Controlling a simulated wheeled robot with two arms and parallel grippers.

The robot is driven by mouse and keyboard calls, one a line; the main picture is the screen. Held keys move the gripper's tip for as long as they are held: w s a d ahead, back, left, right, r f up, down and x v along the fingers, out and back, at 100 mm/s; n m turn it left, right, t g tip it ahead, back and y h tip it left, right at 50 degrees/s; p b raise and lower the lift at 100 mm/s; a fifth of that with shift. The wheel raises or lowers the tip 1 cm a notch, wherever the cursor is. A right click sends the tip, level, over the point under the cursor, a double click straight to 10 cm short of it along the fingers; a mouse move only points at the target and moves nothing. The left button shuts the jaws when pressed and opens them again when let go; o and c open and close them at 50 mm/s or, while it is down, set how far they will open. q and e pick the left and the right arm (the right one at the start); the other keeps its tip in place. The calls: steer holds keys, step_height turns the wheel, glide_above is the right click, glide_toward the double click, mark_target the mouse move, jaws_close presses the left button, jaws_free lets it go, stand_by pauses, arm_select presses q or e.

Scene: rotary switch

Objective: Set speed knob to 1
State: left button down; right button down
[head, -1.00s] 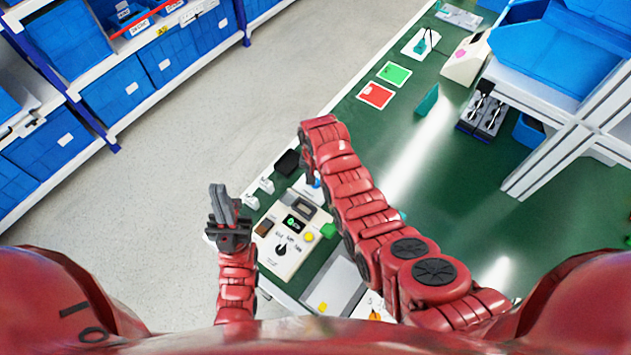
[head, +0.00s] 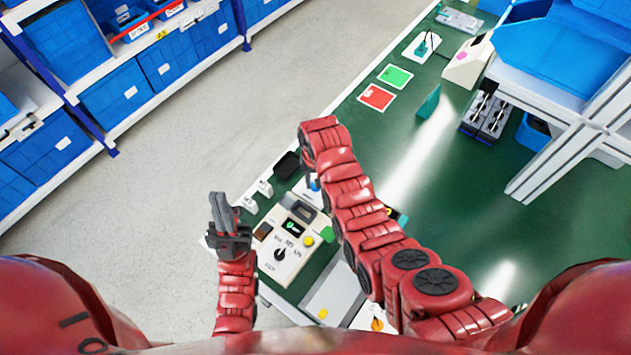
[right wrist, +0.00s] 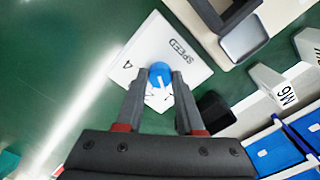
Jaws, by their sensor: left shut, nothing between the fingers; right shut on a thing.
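The blue speed knob (right wrist: 160,74) sits on a white panel (right wrist: 190,73) marked "SPEED" and "4" in the right wrist view. A pale line shows on the knob; the number it points to cannot be read. My right gripper (right wrist: 159,80) has its fingers on either side of the knob and is shut on it. In the head view my right arm hides this gripper and most of the panel; a bit of the blue knob (head: 314,183) shows beside the arm. My left gripper (head: 220,208) is shut and empty, raised at the left of the bench edge.
A beige control box (head: 287,248) with a black dial, a green display and a yellow button stands between my arms. Red (head: 377,97) and green (head: 395,76) squares lie further along the green bench. A black block (head: 287,164) is near the panel.

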steer(key=c, duration=0.5)
jaws_free()
steer(key=shift+r, duration=0.1)
steer(key=shift+r, duration=0.25)
step_height(320, 180, up, 5)
steer(key=shift+w+f+b, duration=0.1)
steer(key=shift+w+b, duration=0.05)
steer(key=shift+b, duration=0.65)
step_height(320, 180, up, 12)
steer(key=p, duration=1)
steer(key=shift+p, duration=0.35)
steer(key=shift+s+f, duration=0.15)
steer(key=shift+s, duration=0.05)
